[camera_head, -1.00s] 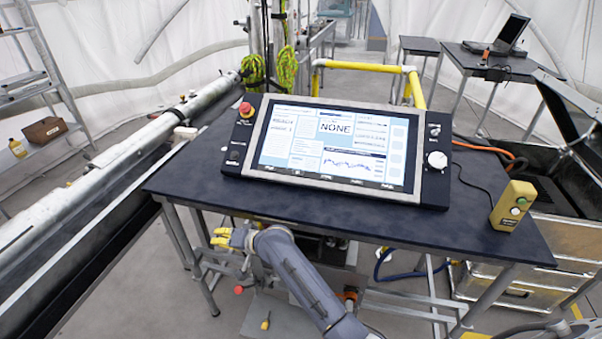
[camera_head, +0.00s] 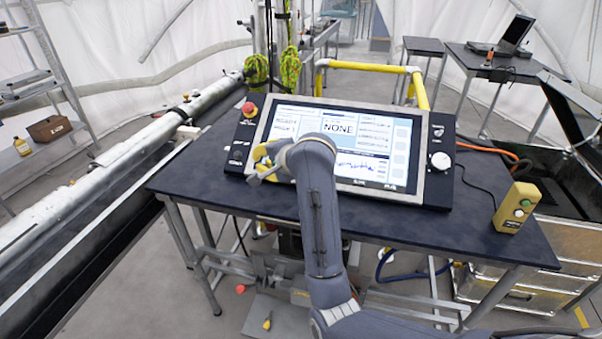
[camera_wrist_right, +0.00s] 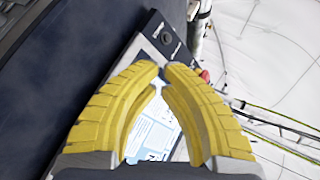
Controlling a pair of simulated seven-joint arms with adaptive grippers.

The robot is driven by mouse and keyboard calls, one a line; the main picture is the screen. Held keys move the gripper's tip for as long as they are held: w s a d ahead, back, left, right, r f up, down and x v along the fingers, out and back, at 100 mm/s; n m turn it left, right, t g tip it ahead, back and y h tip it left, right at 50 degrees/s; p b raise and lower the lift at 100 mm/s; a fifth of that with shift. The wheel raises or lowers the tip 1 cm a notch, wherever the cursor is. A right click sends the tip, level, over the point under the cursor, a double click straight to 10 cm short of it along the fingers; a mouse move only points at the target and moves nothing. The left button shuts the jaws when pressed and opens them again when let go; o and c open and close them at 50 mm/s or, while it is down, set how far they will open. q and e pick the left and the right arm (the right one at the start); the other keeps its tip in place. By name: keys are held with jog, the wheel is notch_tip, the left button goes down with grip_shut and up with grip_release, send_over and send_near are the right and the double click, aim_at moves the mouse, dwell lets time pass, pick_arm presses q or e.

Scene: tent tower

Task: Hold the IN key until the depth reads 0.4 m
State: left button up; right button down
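The console (camera_head: 432,192) lies tilted on the dark table, its screen (camera_head: 372,145) lit. The large word on the screen reads NONE; I can make out no depth figure. Labels are too small to read, so I cannot tell which control is the IN key. My right gripper (camera_head: 262,160) is above the console's lower left part, by its left key panel (camera_head: 238,150). In the right wrist view my yellow fingers (camera_wrist_right: 163,68) meet or nearly meet at the tips, with nothing between them. The panel, with a dark round control (camera_wrist_right: 166,38), shows beyond them. My left gripper is out of view.
A red mushroom button (camera_head: 249,109) sits at the panel's top. A white knob (camera_head: 440,161) is on the console's right side. A yellow push-button box (camera_head: 515,208) stands on the table's right. The front of the table (camera_head: 215,195) is clear left of my arm.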

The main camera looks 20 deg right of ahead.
jog(key=s+d+r+m+h, duration=0.1)
jog(key=d+m+h, duration=0.1)
jog(key=d+m, duration=0.2)
jog(key=shift+s+d+r, duration=0.25)
jog(key=shift+s+d, duration=0.1)
jog(key=shift+d, duration=0.85)
jog(key=shift+w+f, duration=0.1)
jog(key=shift+f, duration=0.05)
jog(key=shift+w+d+f, duration=0.45)
jog(key=shift+w+f, duration=0.25)
jog(key=shift+f, duration=0.45)
jog(key=shift+w+d+f, duration=0.4)
jog(key=shift+w+f, duration=0.25)
jog(key=shift+f, duration=0.55)
jog(key=shift+w+d+f, duration=0.45)
jog(key=shift+w+f, duration=0.25)
jog(key=shift+f, duration=0.45)
jog(key=c, duration=2.1)
grip_release()
grip_shut()
jog(key=shift+w+f, duration=0.1)
jog(key=shift+f, duration=0.05)
